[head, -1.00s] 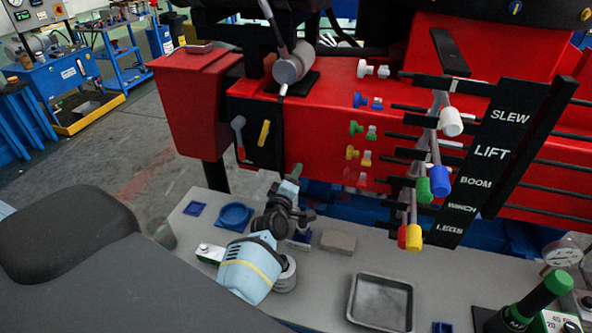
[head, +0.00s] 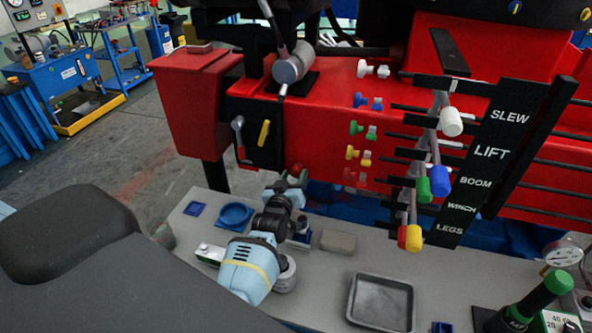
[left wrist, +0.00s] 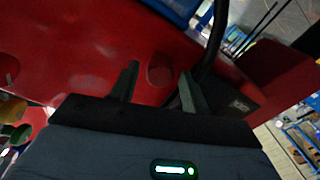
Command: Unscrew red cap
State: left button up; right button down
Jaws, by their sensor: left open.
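The red cap (head: 296,170) is a small dull-red round shape at the lower front of the red crane body (head: 330,120). In the left wrist view a dark red round shape (left wrist: 160,72), which looks like this cap, lies between and beyond the fingertips. My left gripper (head: 292,181) is open, with one finger on each side of the cap in the picture. I cannot tell whether the fingers touch it. In the left wrist view both fingers (left wrist: 158,82) are apart with nothing held. My right gripper is not in view.
Paired white, blue, green, yellow and red couplings line the red body, right of the cap. Levers with coloured knobs (head: 440,181) stand farther right. The grey bench (head: 320,275) below holds a metal tray (head: 381,325), a blue dish (head: 235,215) and a block (head: 338,242).

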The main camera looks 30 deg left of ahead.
pick_arm(q)
jog(key=m, duration=0.9)
jog(key=shift+m, duration=0.4)
grip_shut()
